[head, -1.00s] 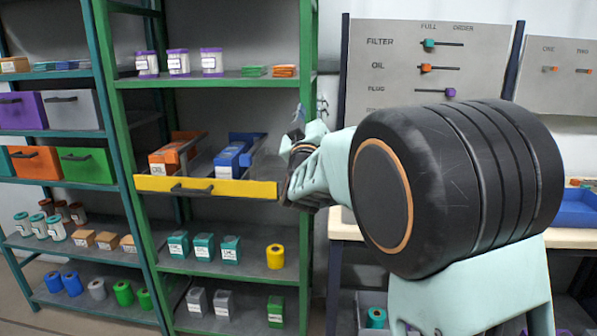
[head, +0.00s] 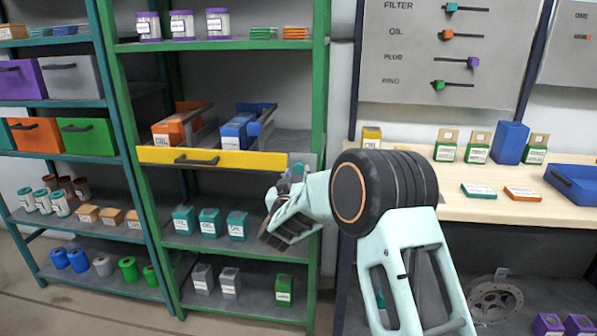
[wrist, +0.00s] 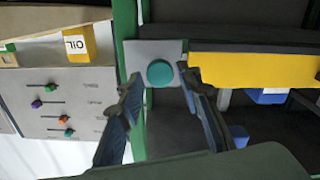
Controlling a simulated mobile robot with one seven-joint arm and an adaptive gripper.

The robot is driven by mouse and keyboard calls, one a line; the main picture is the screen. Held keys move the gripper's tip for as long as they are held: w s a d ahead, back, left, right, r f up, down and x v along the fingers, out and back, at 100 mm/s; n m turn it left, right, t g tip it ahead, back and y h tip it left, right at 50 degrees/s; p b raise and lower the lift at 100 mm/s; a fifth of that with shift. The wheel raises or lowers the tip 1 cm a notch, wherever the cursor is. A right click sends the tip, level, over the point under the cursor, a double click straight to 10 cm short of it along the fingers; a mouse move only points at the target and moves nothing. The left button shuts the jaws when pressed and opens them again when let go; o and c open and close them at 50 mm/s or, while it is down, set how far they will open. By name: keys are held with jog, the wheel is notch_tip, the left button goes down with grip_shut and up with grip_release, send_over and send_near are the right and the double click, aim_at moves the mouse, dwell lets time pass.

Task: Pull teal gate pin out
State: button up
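The teal gate pin shows its round knob (wrist: 160,73) in the wrist view, on a small grey plate at the end of the yellow drawer front (wrist: 250,68). My gripper (wrist: 160,78) is open, with one finger on each side of the knob in the wrist picture. The fingers appear apart from the knob; the remaining distance is hard to tell. In the head view my gripper (head: 277,236) is in front of the shelf, below the drawer's right end.
Orange (head: 176,130) and blue (head: 243,130) boxes sit in lanes behind the yellow front. Teal boxes (head: 209,221) stand on the shelf below. A green post (head: 318,90) borders the shelf at right. A workbench (head: 460,202) with boxes stands further right.

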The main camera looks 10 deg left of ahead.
aim_at(298, 170)
jog(key=shift+w+d, duration=0.1)
jog(key=shift+w, duration=1.75)
grip_shut()
